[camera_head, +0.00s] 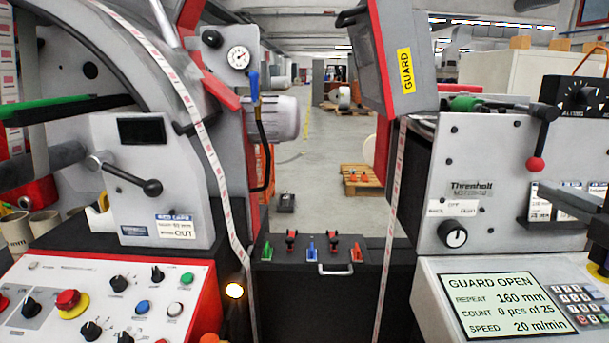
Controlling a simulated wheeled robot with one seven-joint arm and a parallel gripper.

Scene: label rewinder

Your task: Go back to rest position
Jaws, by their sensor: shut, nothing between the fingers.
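My gripper (562,199) shows at the right edge, in front of the right-hand machine cabinet. Its grey fingers point left and look shut and empty. They overlap the small label panel (540,207) on the cabinet front. The rest of my gripper and my arm are mostly cut off by the picture edge.
The display (502,304) reads GUARD OPEN, 160 mm, 0 pcs of 25. The grey guard (398,50) stands raised. A red-knobbed lever (538,145) sticks out above my gripper. Left are a control panel (60,278) and label web (212,165). A floor aisle (325,180) lies behind.

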